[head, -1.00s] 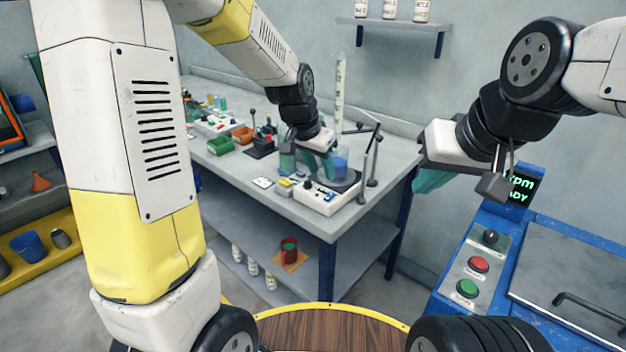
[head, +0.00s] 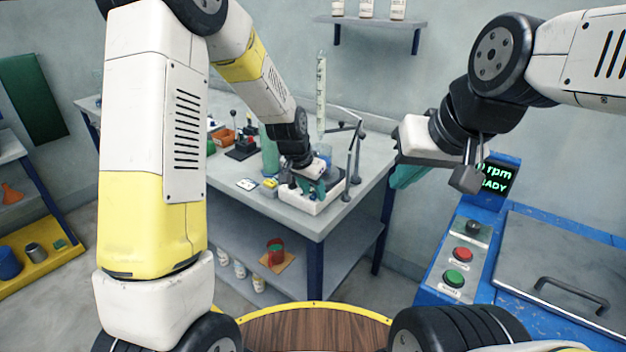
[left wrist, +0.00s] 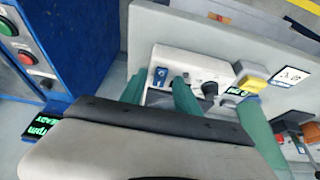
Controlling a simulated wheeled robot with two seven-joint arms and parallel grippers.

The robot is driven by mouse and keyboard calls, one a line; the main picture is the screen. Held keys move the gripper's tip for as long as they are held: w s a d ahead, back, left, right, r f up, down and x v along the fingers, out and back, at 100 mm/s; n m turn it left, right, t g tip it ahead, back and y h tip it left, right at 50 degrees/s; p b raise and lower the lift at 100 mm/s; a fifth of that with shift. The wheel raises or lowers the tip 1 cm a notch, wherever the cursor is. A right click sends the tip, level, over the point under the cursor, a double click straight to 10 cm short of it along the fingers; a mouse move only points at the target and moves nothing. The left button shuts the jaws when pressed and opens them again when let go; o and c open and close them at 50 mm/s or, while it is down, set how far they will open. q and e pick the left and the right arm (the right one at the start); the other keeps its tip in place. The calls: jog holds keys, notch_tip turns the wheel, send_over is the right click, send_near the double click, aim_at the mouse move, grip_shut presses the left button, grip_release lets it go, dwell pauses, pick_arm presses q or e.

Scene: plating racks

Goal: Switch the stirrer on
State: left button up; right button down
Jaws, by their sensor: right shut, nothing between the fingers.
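The stirrer (head: 290,203) is a white box on the grey bench, partly hidden behind my left gripper in the head view. In the left wrist view its white panel (left wrist: 212,68) shows a blue switch (left wrist: 160,74), a black knob (left wrist: 209,89) and a small green-lit display. My left gripper (head: 312,189) is at the panel, its green fingers (left wrist: 159,88) apart. The switch appears in the gap between the fingertips; I cannot tell whether they touch it. My right gripper (head: 408,176) is shut and empty, in the air right of the bench.
A blue machine (head: 482,228) is at the right.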

pick_arm(q)
grip_shut()
jog(key=shift+d, duration=0.1)
jog(key=shift+w+d+r+g+y, duration=0.1)
jog(key=shift+w+d+g+y, duration=0.15)
jog(key=shift+g+y, duration=0.45)
jog(key=shift+w+g+y, duration=0.25)
jog(key=shift+g+y, duration=0.45)
jog(key=shift+g, duration=0.5)
grip_release()
